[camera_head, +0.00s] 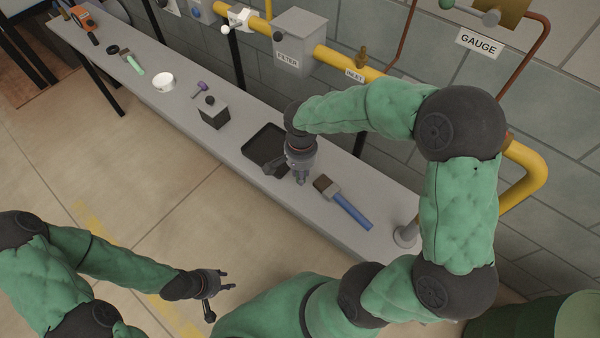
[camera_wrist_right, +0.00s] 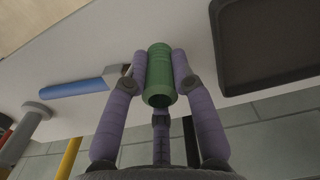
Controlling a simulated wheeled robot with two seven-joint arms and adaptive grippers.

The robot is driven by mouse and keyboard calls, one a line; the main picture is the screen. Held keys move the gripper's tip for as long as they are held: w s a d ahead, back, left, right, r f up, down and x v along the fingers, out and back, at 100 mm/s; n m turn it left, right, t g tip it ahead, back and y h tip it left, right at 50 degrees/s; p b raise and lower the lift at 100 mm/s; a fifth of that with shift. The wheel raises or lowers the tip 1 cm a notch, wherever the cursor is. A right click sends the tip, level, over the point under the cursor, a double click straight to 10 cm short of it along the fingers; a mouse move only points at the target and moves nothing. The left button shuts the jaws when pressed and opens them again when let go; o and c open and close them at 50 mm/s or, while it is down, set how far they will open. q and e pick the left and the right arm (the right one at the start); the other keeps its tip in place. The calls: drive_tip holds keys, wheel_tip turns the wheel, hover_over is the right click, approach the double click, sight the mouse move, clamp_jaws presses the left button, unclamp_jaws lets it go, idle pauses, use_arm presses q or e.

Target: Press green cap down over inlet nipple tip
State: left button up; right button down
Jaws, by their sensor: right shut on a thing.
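The green cap (camera_wrist_right: 158,75) is held between the fingers of my right gripper (camera_wrist_right: 160,60), its open round end facing the wrist camera. In the head view my right gripper (camera_head: 302,180) points down over the bench, between the black tray and the blue-handled brush; the cap cannot be made out there. The brass inlet nipple (camera_head: 361,56) stands on the yellow pipe by the INLET label (camera_head: 355,75), behind the bench and apart from my right gripper. My left gripper (camera_head: 220,296) is open and empty, in front of the bench over the floor.
The long grey bench (camera_head: 330,238) holds a black tray (camera_head: 264,144), a blue-handled brush (camera_head: 350,209), a dark box (camera_head: 213,114) and a white roll (camera_head: 163,82). The yellow pipe (camera_head: 335,62) and grey FILTER box (camera_head: 300,38) run along the wall.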

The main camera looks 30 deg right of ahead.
drive_tip(key=s+a+r+p, duration=0.2)
drive_tip(key=s+r+p, duration=0.2)
drive_tip(key=s+r, duration=0.5)
drive_tip(key=s, duration=0.4)
drive_tip(key=shift+a, duration=0.25)
